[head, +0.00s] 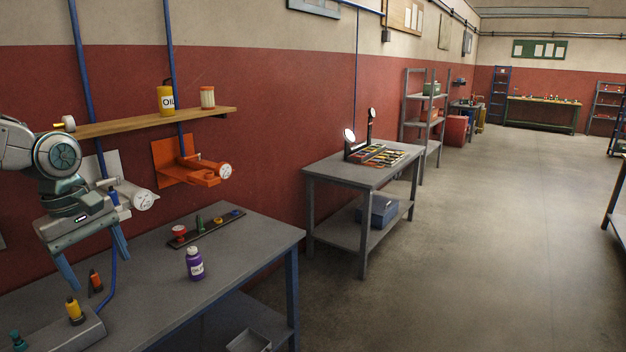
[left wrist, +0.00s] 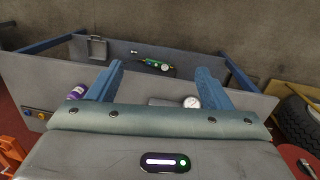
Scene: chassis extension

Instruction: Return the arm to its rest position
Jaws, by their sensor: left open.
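My left gripper (head: 93,258) hangs at the left of the head view, its two blue fingers spread and pointing down, with nothing between them. It appears above the left part of the near grey workbench (head: 245,238); its exact height is unclear. In the left wrist view my gripper (left wrist: 158,85) shows its fingers apart, with a grey panel and a white round gauge (left wrist: 190,102) beyond them. My left arm comes in from the left edge, bent at a grey-green joint. My right gripper is not in view.
A purple bottle (head: 194,264) and a dark strip with several knobs (head: 207,228) are on the bench. A grey box with coloured knobs (head: 74,312) is below the gripper. A wooden shelf (head: 150,122) and an orange wall fixture (head: 195,172) are behind. Open floor (head: 480,220) lies right.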

